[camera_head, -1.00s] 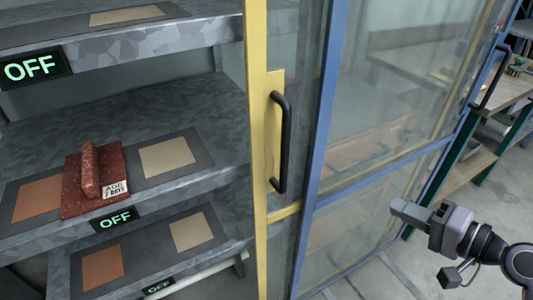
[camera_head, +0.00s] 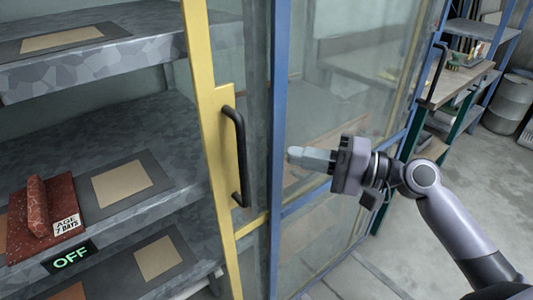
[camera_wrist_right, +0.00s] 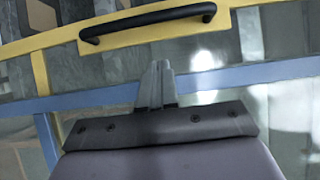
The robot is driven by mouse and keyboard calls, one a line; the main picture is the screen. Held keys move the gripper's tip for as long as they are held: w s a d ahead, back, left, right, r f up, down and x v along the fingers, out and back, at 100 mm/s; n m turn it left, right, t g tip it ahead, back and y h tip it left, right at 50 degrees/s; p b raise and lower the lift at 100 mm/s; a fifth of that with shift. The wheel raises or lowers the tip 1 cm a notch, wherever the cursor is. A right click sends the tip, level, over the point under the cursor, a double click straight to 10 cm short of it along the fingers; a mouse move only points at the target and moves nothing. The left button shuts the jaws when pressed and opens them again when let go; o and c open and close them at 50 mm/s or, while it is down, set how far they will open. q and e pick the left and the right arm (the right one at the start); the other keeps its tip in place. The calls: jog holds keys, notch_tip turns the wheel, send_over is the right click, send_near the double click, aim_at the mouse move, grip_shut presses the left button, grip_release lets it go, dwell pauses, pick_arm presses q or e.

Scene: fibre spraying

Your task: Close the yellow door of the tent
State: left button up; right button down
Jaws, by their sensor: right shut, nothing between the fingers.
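The yellow door frame (camera_head: 205,100) of the tent stands partly slid across, with shelves open to view on its left. Its black vertical handle (camera_head: 238,155) is on the yellow plate. My right gripper (camera_head: 292,156) is shut and empty, to the right of the handle and apart from it, in front of the blue door frame (camera_head: 277,120). In the right wrist view the black handle (camera_wrist_right: 147,22) and yellow frame (camera_wrist_right: 60,38) lie beyond the shut fingertips (camera_wrist_right: 158,66). My left gripper is not in view.
Grey shelves (camera_head: 110,95) stand at left, with a dark red block (camera_head: 42,215) labelled "AGE 7 DAYS" and a green "OFF" sign (camera_head: 70,257). The blue-framed panel has its own black handle (camera_head: 434,72). A workbench (camera_head: 465,80) and a grey barrel (camera_head: 508,103) stand at right.

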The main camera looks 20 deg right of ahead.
jog(key=w+a+p, duration=0.1)
jog(key=a+p, duration=0.1)
jog(key=a, duration=0.4)
jog(key=shift+a, duration=0.25)
jog(key=shift+w+a, duration=0.1)
